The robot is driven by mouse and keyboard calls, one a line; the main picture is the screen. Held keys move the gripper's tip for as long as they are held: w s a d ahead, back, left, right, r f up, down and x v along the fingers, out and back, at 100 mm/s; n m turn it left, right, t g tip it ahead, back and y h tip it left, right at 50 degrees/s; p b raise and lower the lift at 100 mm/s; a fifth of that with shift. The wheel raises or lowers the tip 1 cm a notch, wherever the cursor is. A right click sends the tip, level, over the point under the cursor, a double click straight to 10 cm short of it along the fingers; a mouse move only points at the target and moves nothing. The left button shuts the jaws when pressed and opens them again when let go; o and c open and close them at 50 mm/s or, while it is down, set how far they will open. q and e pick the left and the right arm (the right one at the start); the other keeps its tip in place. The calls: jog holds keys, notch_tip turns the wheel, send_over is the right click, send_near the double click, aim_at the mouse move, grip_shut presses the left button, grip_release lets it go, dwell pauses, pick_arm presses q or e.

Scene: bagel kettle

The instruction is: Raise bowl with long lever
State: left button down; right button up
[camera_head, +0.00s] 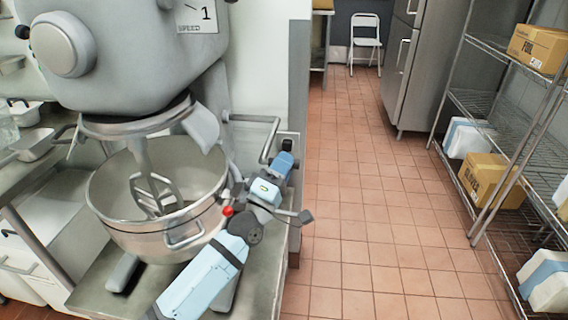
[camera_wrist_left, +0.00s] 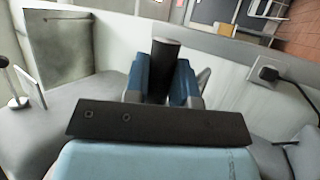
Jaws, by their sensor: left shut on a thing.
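The steel mixer bowl (camera_head: 112,212) hangs under the mixer head, with the flat beater (camera_head: 150,185) reaching down into it. A long bent metal lever (camera_head: 254,119) sticks out from the right side of the mixer column. My left gripper (camera_head: 286,160) is at the lever's outer end, right of the bowl. In the left wrist view its blue fingers (camera_wrist_left: 161,82) are shut around a dark cylindrical grip (camera_wrist_left: 165,48), which looks like the lever's handle. The fingers partly hide the grip. My right gripper is in neither view.
The grey mixer body (camera_head: 135,65) fills the upper left. A steel counter with pans (camera_head: 36,145) stands left of it. Wire shelves (camera_head: 500,95) with cardboard boxes (camera_head: 492,181) stand at the right. The tiled floor (camera_head: 365,200) between is clear, with a folding chair (camera_head: 365,38) far back.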

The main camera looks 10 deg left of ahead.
pick_arm(q)
jog(key=shift+f, duration=0.15)
jog(key=c, duration=0.9)
grip_release()
jog(key=shift+w, duration=0.15)
jog(key=shift+c, duration=0.2)
jog(key=s+a, duration=0.3)
jog(key=s, duration=0.3)
jog(key=s+a+f+p, duration=0.1)
jog(key=s+a, duration=0.2)
jog(key=s, duration=0.4)
jog(key=shift+a+f, duration=0.2)
jog(key=shift+a, duration=0.05)
jog(key=shift+s, duration=0.1)
